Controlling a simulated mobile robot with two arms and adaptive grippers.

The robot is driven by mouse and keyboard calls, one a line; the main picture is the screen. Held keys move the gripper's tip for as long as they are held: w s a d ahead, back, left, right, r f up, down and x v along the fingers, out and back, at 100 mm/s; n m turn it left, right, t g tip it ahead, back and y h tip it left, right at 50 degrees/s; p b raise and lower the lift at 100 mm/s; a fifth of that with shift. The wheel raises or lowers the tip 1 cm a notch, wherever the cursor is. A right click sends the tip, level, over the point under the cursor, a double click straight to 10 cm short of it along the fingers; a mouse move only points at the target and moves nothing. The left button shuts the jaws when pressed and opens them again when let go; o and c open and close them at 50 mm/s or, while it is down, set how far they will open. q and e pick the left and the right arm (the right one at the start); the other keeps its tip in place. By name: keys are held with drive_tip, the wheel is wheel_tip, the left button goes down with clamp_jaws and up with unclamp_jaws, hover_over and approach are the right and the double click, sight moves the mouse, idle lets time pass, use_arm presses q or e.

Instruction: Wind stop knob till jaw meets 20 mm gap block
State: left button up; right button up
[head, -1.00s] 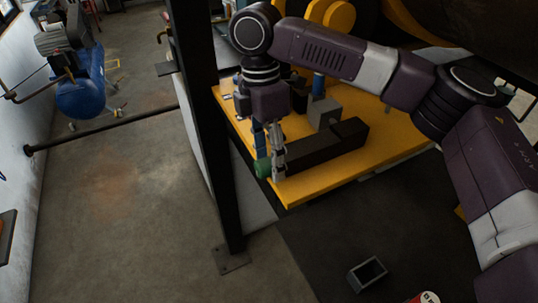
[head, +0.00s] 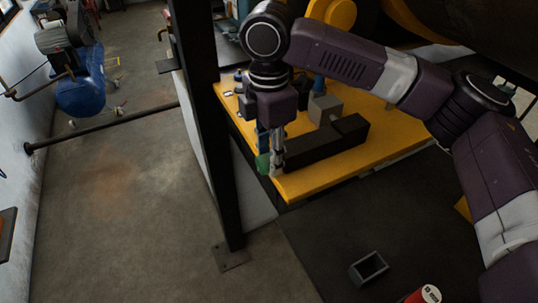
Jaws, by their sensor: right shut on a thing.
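The green stop knob (head: 262,164) sits at the near left end of a dark fixture bar (head: 325,142) on the yellow table. My right gripper (head: 269,160) points down at that end and is shut on the knob, its fingers hiding part of it. A grey block (head: 325,109), possibly the jaw, stands behind the bar. I cannot pick out the 20 mm gap block or the space at the jaw. My left gripper is not in view.
The yellow table (head: 312,184) has a bare front strip. A black post (head: 209,130) stands close on its left. A grey open box (head: 368,269) and a red can (head: 424,295) are at the lower right. A blue tank (head: 80,94) stands far left.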

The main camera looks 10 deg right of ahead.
drive_tip(key=t, duration=0.1)
drive_tip(key=t+b, duration=0.1)
drive_tip(key=shift+s+d+f+t+y, duration=0.1)
drive_tip(key=shift+s+f+t+y, duration=0.15)
drive_tip(key=shift+t+y, duration=0.15)
drive_tip(key=shift+r+t+b, duration=0.15)
drive_tip(key=shift+t+b, duration=0.25)
drive_tip(key=shift+b, duration=0.05)
drive_tip(key=o, duration=1.2)
drive_tip(key=shift+c, duration=0.2)
drive_tip(key=v, duration=1.2)
drive_tip(key=shift+d, duration=0.2)
drive_tip(key=shift+s, duration=0.1)
